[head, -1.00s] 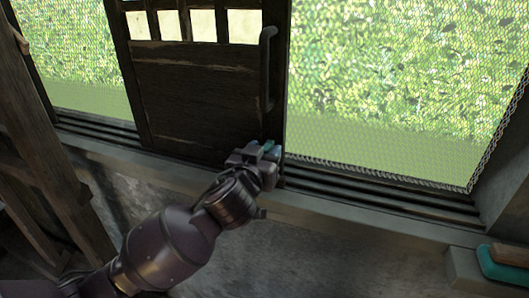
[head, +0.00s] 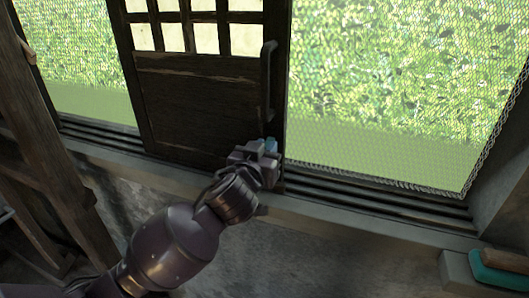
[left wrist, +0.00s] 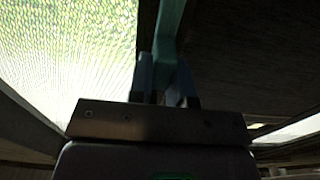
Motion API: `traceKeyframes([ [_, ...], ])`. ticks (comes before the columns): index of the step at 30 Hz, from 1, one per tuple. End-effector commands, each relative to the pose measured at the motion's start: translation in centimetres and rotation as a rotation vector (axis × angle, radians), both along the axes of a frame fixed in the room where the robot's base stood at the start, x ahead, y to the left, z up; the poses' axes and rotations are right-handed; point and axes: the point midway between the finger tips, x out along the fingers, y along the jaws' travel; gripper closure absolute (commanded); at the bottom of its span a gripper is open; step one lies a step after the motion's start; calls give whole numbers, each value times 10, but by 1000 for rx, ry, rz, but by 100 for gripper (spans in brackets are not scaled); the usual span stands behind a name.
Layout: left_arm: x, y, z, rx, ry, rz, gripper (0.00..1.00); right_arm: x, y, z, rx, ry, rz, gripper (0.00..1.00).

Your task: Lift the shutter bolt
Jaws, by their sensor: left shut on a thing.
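The dark wooden shutter (head: 200,105) stands in its sill track, with small panes above and a vertical handle (head: 268,82) on its right edge. My left gripper (head: 268,150) is at the shutter's lower right corner, below the handle. In the left wrist view, my left gripper (left wrist: 166,82) is shut on a teal bar, which I take to be the shutter bolt (left wrist: 171,25). The bar runs up from between the fingers. In the head view the gripper hides most of the bolt, so I cannot tell how far it is raised. My right gripper is out of view.
Grooved sill rails (head: 385,207) run along the opening beneath the wire mesh (head: 400,90). A teal and brown object (head: 500,265) lies on a ledge at lower right. Wooden beams (head: 40,150) stand at the left. The wall (head: 330,255) below the sill is clear.

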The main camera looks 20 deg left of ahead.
Motion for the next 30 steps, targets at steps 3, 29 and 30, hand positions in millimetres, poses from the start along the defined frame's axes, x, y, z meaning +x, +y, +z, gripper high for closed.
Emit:
traceKeyframes([
  [3, 0, 0, 8, -1, -3, 1, 100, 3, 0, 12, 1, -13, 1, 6],
  [29, -9, 0, 5, -2, 0, -1, 55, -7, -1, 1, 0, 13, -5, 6],
  [30, -14, 0, 5, -3, 0, -1, 55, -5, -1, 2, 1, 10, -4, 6],
])
